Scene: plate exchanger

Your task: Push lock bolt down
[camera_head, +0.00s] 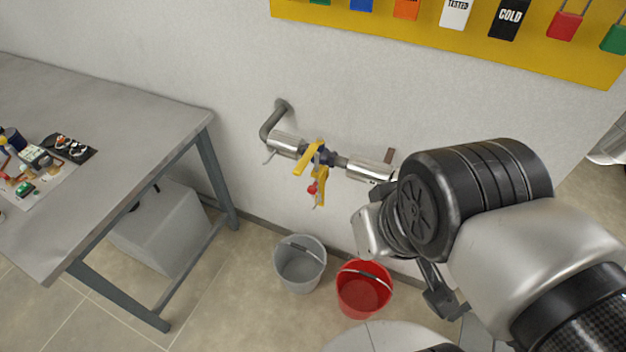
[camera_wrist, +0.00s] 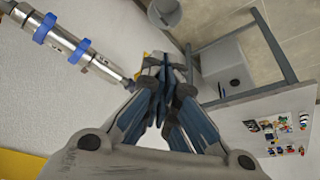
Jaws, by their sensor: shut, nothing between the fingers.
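The valve assembly (camera_head: 318,157) sits on the wall pipe, with yellow handles and a small red lock part (camera_head: 313,189) hanging below it. The lock bolt itself is too small to make out. In the wrist view a bit of yellow (camera_wrist: 150,60) shows behind my fingertips; the rest of the valve is hidden there. My gripper (camera_wrist: 162,62) is shut and empty, with its fingertips in front of that spot. I cannot tell whether they touch the valve. In the head view my arm's wrist is to the right of the valve and the fingers cannot be made out.
The silver pipe (camera_wrist: 62,38) with blue rings runs beside my gripper. A grey bucket (camera_head: 300,265) and a red bucket (camera_head: 364,290) stand on the floor below. A workbench (camera_head: 150,130) with small items is at left. A yellow lock board (camera_head: 420,32) hangs above.

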